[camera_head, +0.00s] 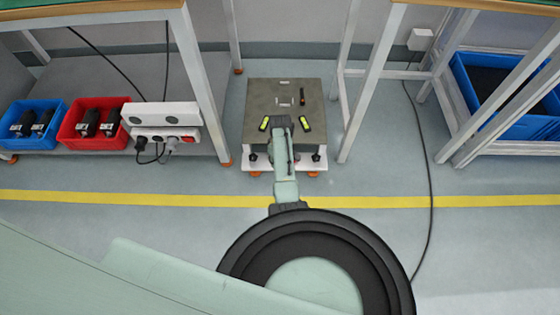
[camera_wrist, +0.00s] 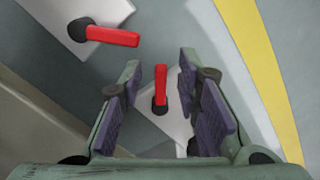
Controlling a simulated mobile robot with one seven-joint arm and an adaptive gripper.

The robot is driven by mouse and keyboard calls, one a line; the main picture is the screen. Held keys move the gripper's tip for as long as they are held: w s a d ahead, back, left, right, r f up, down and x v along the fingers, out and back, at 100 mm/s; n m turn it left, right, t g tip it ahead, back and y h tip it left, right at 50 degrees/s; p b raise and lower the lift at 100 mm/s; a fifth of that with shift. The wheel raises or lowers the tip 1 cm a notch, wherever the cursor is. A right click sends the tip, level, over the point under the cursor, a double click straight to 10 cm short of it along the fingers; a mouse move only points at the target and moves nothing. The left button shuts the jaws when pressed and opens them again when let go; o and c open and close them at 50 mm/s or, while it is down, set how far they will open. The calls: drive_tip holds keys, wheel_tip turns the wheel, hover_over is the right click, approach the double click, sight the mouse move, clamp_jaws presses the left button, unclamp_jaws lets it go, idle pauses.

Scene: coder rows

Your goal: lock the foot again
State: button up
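In the wrist view, a foot's red lever (camera_wrist: 161,82) on a black pivot shows between my gripper's (camera_wrist: 160,75) two purple-padded fingers. The fingers are apart, with a visible gap on each side of the lever. I cannot tell how deep the lever lies between them. A white plate (camera_wrist: 176,124) is under this lever. A second red lever (camera_wrist: 112,36) points sideways from a black pivot on another white plate (camera_wrist: 62,14), at the upper left. In the head view, the low grey-topped unit (camera_head: 257,97) stands on orange feet (camera_head: 313,174); my arm covers its front middle and my fingertips are hidden.
Workbench legs (camera_head: 204,85) stand left and right of the unit. A blue bin (camera_head: 28,122), a red bin (camera_head: 93,122) and a white socket box (camera_head: 162,114) are on the left shelf. A black cable (camera_head: 430,215) lies on the right floor. A yellow line (camera_head: 120,198) crosses the floor.

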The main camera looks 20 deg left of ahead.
wheel_tip(320, 180, up, 12)
idle(0.6)
drive_tip(key=shift+w+r, duration=0.1)
idle(0.4)
